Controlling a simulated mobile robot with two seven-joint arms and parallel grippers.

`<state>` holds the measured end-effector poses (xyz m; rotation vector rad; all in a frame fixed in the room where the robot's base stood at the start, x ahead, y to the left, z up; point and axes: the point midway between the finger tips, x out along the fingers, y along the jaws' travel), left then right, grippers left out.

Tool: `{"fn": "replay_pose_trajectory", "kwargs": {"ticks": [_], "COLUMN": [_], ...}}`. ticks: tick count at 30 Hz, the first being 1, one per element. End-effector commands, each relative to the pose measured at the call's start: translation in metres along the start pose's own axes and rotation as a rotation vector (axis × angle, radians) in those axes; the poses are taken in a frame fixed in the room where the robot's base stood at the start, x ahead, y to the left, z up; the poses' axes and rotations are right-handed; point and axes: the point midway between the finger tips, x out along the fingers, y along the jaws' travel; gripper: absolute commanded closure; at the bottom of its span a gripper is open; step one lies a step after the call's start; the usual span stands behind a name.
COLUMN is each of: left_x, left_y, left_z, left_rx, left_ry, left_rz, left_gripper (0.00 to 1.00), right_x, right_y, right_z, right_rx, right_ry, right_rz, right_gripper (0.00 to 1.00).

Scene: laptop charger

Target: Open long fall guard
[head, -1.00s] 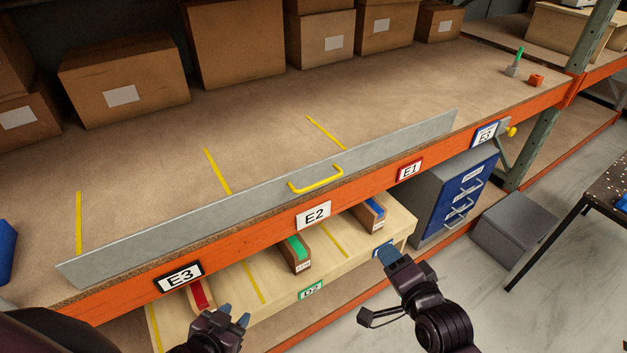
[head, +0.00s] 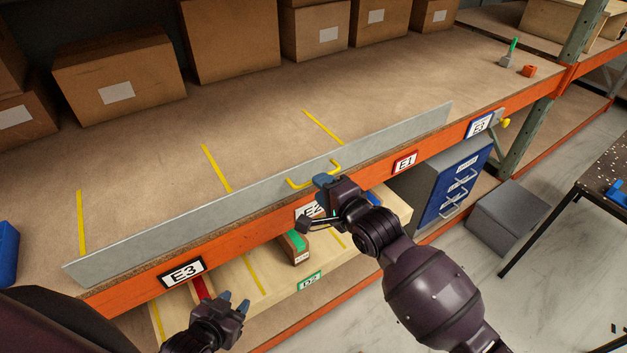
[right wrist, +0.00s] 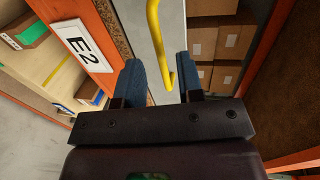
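The long fall guard (head: 180,230) is a grey metal strip standing upright along the front edge of the shelf. Its yellow handle (head: 300,184) sits near the middle. My right gripper (head: 322,182) is at the handle, just in front of the guard. In the right wrist view, its two blue fingers (right wrist: 165,80) are apart, with the yellow handle (right wrist: 158,40) and guard edge between them; I see no grip on it. My left gripper (head: 235,303) is low in front of the lower shelf, its fingers apart and empty.
The orange beam (head: 240,243) runs below the guard with labels E3, E2 and E1. Cardboard boxes (head: 120,80) stand at the back of the shelf. The lower shelf holds small bins (head: 295,247); a blue drawer cabinet (head: 450,185) is at right. The board behind the guard is mostly clear.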

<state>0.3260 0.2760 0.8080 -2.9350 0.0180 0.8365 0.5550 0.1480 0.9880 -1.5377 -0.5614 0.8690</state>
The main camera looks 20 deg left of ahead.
Motion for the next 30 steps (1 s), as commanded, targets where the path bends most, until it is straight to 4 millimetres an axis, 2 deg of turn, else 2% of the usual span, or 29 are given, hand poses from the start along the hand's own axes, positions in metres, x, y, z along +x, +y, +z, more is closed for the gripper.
{"fn": "replay_pose_trajectory", "kwargs": {"ticks": [3,9,22,29,30], "left_x": [0.002,0.003,0.002,0.000,0.000], "left_y": [0.000,0.000,-0.001,-0.001,-0.001], "left_z": [0.000,0.002,0.005,0.008,0.008], "left_rx": [0.002,0.003,0.003,0.002,0.002], "left_ry": [0.002,0.002,-0.003,-0.009,-0.009], "left_rz": [0.001,0.001,0.000,-0.001,-0.001], "left_gripper": [0.62,0.62,0.62,0.62,0.62], "right_x": [0.018,0.035,0.042,0.042,0.042], "right_y": [0.000,0.000,0.000,0.000,0.000], "right_z": [0.001,0.000,0.000,0.000,0.000], "right_rx": [-0.001,-0.001,0.000,0.000,0.000], "right_ry": [-0.001,0.000,0.000,0.000,0.000], "right_rz": [0.001,0.000,-0.001,0.000,0.000], "right_gripper": [0.66,0.66,0.66,0.99,1.00]}}
